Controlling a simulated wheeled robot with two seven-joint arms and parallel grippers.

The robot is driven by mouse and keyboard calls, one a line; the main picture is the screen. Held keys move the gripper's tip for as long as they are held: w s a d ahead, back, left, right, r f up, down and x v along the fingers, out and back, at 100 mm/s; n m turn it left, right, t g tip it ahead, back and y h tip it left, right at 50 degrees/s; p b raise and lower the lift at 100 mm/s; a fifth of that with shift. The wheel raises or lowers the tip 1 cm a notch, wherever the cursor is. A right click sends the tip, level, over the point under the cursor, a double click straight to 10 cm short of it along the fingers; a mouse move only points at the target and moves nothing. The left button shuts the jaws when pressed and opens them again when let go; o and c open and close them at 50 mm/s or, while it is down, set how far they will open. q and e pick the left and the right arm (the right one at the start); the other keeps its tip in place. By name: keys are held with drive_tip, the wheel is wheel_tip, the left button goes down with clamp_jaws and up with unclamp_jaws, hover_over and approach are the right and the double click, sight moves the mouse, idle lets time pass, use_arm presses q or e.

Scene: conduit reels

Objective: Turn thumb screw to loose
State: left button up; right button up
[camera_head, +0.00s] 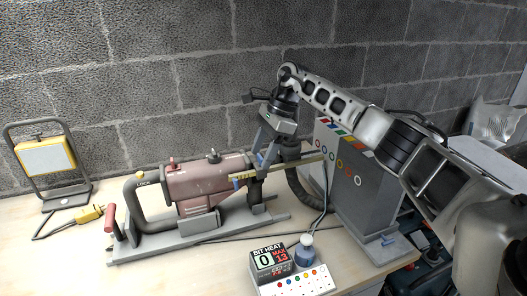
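A dull red drill-like machine (200,180) lies on a grey base plate on the table. A small dark knob (213,156) and a small red knob (172,163) stand on its top. I cannot tell for sure which part is the thumb screw. My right gripper (263,158) comes down from above at the machine's front end, right of the dark knob. Its fingers point down close to the front collar and partly hide it. Whether they touch or grip anything is too small to tell. My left gripper is out of view.
A grey box with coloured rings (352,178) stands to the right, with a hose beside it. A work lamp (45,157) stands left. A block wall is behind.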

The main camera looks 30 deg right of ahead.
drive_tip(key=shift+d+r, duration=0.15)
drive_tip(key=shift+r, duration=0.05)
drive_tip(key=v, duration=1.5)
drive_tip(key=shift+r, duration=0.2)
